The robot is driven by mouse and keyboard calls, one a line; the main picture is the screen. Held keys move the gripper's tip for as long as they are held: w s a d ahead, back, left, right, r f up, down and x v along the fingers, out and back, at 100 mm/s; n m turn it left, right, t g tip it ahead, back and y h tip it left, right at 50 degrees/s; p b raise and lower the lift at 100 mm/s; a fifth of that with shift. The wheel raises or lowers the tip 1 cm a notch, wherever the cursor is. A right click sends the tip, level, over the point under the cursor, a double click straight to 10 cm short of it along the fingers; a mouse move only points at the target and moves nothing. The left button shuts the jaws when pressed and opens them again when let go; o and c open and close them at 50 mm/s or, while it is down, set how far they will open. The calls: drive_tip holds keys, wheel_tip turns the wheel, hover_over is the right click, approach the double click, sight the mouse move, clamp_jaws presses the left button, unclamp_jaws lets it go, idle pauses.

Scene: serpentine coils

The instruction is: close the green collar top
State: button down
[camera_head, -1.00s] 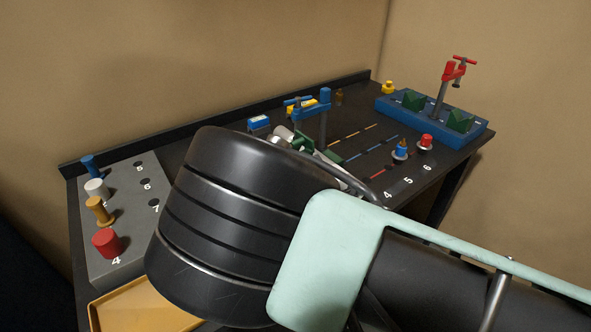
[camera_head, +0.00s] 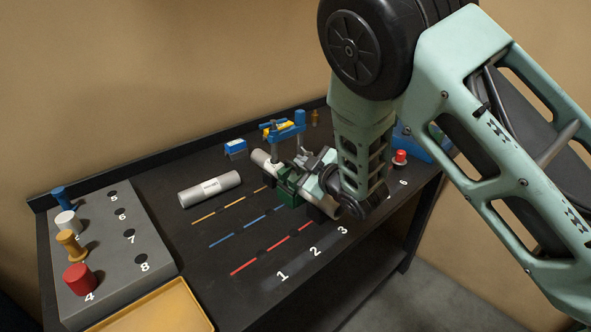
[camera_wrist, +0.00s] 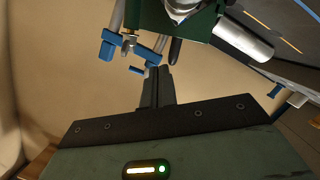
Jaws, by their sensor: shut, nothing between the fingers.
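The green collar (camera_head: 288,190) sits at the middle of the black table, around a light grey pipe (camera_head: 259,157), partly hidden by my arm. In the wrist view, part of the green collar (camera_wrist: 203,27) shows at the top edge, with the pipe (camera_wrist: 243,37) sticking out to its right. The collar top is cut off or covered, so I cannot tell its position. My gripper (camera_wrist: 157,70) has its dark fingers together, empty, just below the collar in that picture. I cannot tell whether they touch it.
A blue clamp (camera_head: 285,131) stands close behind the collar; it also shows in the wrist view (camera_wrist: 118,46). A loose grey cylinder (camera_head: 209,189) lies to the left. A grey peg block (camera_head: 112,262) and yellow tray (camera_head: 165,308) are at the left. The front table lanes are clear.

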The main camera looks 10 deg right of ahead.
drive_tip(key=shift+w+d+f+m+g+y+b, duration=0.15)
drive_tip(key=shift+w+d+f+m+g+b, duration=0.15)
drive_tip(key=shift+d+m, duration=0.3)
drive_tip(key=shift+w+d+f+m+g+y+b, duration=0.1)
drive_tip(key=shift+w+d+f+m+y+b, duration=0.15)
drive_tip(key=shift+d+m+b, duration=0.3)
drive_tip(key=shift+w, duration=0.1)
